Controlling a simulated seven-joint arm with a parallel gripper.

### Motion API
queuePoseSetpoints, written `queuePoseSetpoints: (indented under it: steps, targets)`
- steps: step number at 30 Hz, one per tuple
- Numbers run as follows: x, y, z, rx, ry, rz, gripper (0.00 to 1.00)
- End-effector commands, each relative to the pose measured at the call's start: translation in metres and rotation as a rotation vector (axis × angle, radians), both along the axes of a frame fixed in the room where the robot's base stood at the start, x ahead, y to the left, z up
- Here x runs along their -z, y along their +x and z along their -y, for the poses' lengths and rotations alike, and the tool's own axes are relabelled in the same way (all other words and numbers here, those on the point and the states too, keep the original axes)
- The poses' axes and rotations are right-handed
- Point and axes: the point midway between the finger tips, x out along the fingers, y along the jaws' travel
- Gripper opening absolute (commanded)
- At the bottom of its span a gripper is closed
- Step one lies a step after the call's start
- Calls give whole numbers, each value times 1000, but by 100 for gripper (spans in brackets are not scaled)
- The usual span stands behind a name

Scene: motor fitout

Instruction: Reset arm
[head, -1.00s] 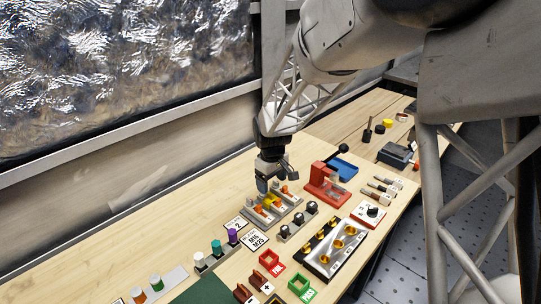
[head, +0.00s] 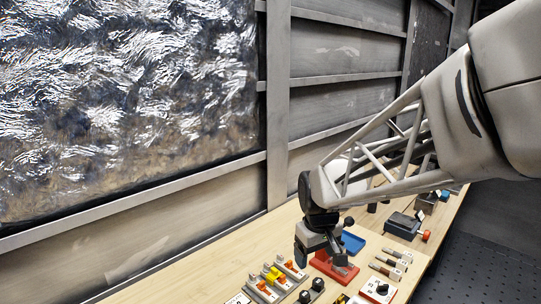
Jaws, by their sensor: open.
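My gripper (head: 318,256) hangs at the end of my arm above the bench, over the near side of the red stand (head: 345,272). It is open, with no object seen between its fingers. The grey strip with orange and yellow parts (head: 272,276) lies to its lower left, apart from it. My gripper hides part of the red stand.
The wooden bench (head: 215,268) is bare along the wall. A blue tray (head: 352,242) lies behind the red stand. Black knobs (head: 318,284), a white dial box (head: 378,290), several small grey-handled pieces (head: 392,262) and a dark grey device (head: 402,224) stand nearby.

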Motion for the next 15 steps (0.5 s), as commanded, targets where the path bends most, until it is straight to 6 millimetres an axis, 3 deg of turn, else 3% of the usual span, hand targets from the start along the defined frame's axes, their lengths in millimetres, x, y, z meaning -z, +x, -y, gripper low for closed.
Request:
queuePoseSetpoints:
  steps: [6,15]
  targets:
    - [-25,-51,24,107,12,34,78]
    - [-46,-121,51,253,29,75,78]
